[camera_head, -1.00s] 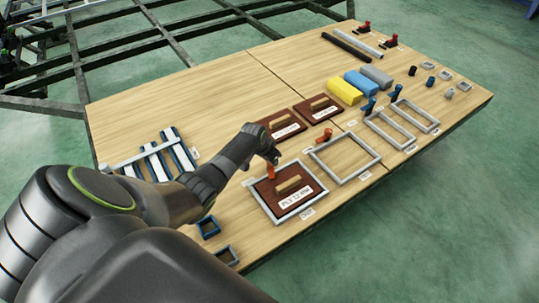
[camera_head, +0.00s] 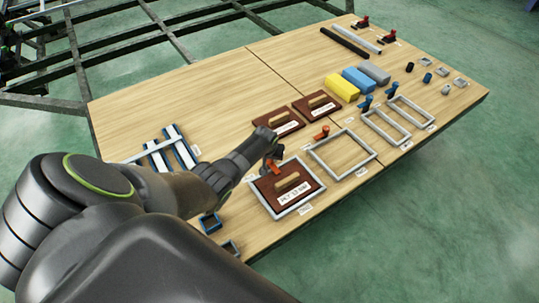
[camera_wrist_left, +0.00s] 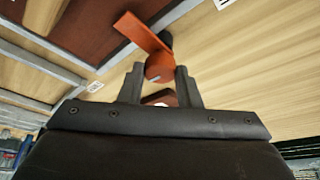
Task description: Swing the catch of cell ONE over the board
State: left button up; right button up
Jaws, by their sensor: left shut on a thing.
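The orange catch (camera_head: 271,164) stands at the back-left edge of the grey frame (camera_head: 309,203) that holds a dark brown board (camera_head: 268,187). This board has a wooden handle (camera_head: 287,181) and a white label. My left gripper (camera_head: 276,155) is at this catch. In the left wrist view, its fingers (camera_wrist_left: 160,88) are shut on the catch's round orange part. The catch's flat arm (camera_wrist_left: 143,32) crosses the frame rail in the picture, its tip overlapping the brown board (camera_wrist_left: 78,28). I cannot tell its exact height. My right gripper is not in view.
An empty grey frame (camera_head: 367,170) with another orange catch (camera_head: 321,132) lies to the right. Two brown boards (camera_head: 279,123) lie behind. Yellow, blue and grey blocks (camera_head: 358,80) stand further back. Blue-and-white strips (camera_head: 178,147) lie left. The table's back left is clear.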

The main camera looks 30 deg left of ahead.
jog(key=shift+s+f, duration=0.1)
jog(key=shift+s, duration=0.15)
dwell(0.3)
pick_arm(q)
jog(key=o, duration=1)
jog(key=shift+c, duration=0.2)
jog(key=shift+r+p, duration=0.25)
jog(key=shift+p, duration=0.05)
jog(key=p+v, duration=0.7)
jog(key=v, duration=1)
jog(key=shift+d, duration=0.2)
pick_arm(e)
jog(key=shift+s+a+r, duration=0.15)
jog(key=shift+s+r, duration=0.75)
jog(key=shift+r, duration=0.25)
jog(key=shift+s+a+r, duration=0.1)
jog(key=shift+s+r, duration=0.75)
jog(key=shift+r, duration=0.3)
pick_arm(q)
jog(key=shift+f, duration=0.1)
